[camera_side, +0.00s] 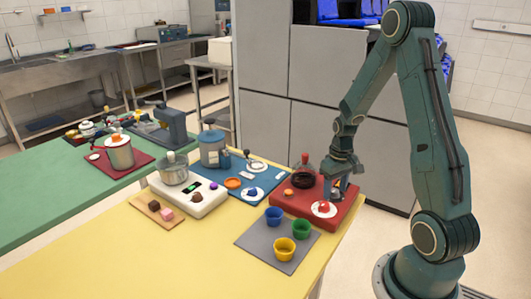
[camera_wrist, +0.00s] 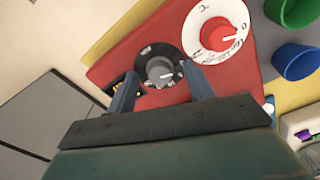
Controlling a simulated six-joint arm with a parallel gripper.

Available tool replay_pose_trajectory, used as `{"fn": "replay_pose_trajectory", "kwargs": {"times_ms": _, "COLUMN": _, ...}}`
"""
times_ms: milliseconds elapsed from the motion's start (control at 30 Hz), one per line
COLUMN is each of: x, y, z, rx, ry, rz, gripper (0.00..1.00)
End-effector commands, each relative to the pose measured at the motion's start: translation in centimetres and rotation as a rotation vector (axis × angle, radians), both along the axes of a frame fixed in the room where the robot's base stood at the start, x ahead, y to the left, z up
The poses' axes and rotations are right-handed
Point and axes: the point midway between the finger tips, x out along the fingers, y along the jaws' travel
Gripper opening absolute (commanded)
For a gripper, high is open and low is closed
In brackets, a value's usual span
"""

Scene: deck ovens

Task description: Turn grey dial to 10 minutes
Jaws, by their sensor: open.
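The grey dial (camera_wrist: 159,71) sits on a round dark plate with pale marks, on a red panel (camera_wrist: 120,58). Its pale pointer line points roughly right in the wrist view; the marks are too small to read. My gripper (camera_wrist: 159,80) is open, with one finger on each side of the grey dial. I cannot tell whether the fingers touch it. In the side view my gripper (camera_side: 341,188) points down over the right part of the red box (camera_side: 290,203) and mostly hides the grey dial.
A red dial (camera_wrist: 220,34) on a white plate lies right beside the grey one. Blue (camera_side: 273,216), green (camera_side: 302,229) and yellow (camera_side: 284,248) cups stand on a grey mat in front.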

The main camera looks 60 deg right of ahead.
Motion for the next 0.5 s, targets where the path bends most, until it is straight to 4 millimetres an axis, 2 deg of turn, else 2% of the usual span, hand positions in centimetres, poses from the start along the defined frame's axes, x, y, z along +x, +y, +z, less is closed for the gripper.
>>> {"fn": "replay_pose_trajectory", "kwargs": {"times_ms": 200, "x": -0.01, "y": 0.00, "z": -0.01, "rx": 0.000, "ry": 0.000, "rz": 0.000, "gripper": 0.52}}
{"fn": "replay_pose_trajectory", "kwargs": {"times_ms": 400, "x": -0.01, "y": 0.00, "z": 0.00, "rx": 0.000, "ry": 0.000, "rz": 0.000, "gripper": 0.13}}
{"fn": "replay_pose_trajectory", "kwargs": {"times_ms": 433, "x": -0.01, "y": 0.01, "z": 0.00, "rx": 0.000, "ry": 0.000, "rz": 0.000, "gripper": 0.08}}
{"fn": "replay_pose_trajectory", "kwargs": {"times_ms": 500, "x": -0.01, "y": 0.01, "z": 0.01, "rx": 0.000, "ry": 0.000, "rz": 0.000, "gripper": 0.08}}
